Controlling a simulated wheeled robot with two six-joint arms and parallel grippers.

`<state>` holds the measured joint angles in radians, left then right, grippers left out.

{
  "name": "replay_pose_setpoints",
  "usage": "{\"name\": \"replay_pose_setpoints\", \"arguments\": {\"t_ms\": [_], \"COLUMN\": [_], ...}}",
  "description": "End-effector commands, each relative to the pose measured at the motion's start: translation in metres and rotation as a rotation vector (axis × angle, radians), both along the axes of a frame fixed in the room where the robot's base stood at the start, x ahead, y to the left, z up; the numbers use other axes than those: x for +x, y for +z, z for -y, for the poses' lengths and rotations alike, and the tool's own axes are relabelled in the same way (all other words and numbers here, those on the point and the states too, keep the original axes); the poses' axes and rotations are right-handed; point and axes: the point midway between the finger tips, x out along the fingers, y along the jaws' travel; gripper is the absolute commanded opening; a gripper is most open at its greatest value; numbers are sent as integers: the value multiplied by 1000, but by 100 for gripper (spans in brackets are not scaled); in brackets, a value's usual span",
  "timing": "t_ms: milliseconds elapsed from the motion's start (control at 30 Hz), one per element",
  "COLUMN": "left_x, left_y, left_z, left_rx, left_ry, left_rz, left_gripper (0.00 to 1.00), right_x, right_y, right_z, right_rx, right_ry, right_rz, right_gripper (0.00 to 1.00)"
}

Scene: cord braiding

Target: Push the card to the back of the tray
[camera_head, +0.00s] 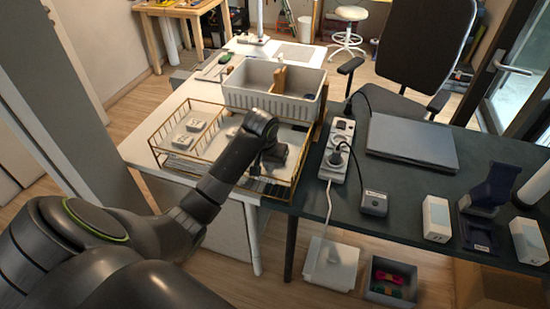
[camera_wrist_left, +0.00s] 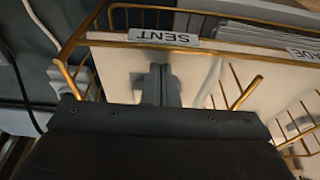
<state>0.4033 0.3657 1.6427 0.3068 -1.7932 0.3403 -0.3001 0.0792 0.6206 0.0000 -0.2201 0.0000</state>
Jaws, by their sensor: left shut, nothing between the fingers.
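A gold wire tray (camera_head: 170,119) with compartments stands on the white table in the head view. My left gripper (camera_head: 268,157) reaches down into its right-hand compartment. In the left wrist view the gripper (camera_wrist_left: 158,84) is shut and empty, its fingers pointing at a broad white surface (camera_wrist_left: 115,70). That surface may be the card; I cannot tell it from the compartment floor, nor whether the fingertips touch it. A label reading SENT (camera_wrist_left: 164,37) is on the tray edge just above the fingers. The arm hides part of the tray in the head view. My right gripper is not in view.
A white ribbed bin (camera_head: 265,101) stands right behind the tray. A power strip (camera_head: 337,150) with cords lies close to its right. Small white boxes (camera_head: 184,140) sit in the left compartment. A closed laptop (camera_head: 412,142) lies further right on the dark table.

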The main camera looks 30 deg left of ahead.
Motion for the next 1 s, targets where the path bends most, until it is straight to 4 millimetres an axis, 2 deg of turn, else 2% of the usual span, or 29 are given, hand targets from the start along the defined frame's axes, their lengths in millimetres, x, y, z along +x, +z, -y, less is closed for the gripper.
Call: {"name": "replay_pose_setpoints", "arguments": {"t_ms": [1000], "left_x": [22], "left_y": [0], "left_z": [-5], "left_rx": [1], "left_ry": [0], "left_rz": [0], "left_gripper": [0], "right_x": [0], "right_y": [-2], "right_z": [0], "right_rx": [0], "right_ry": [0], "right_rz": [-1], "right_gripper": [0]}}
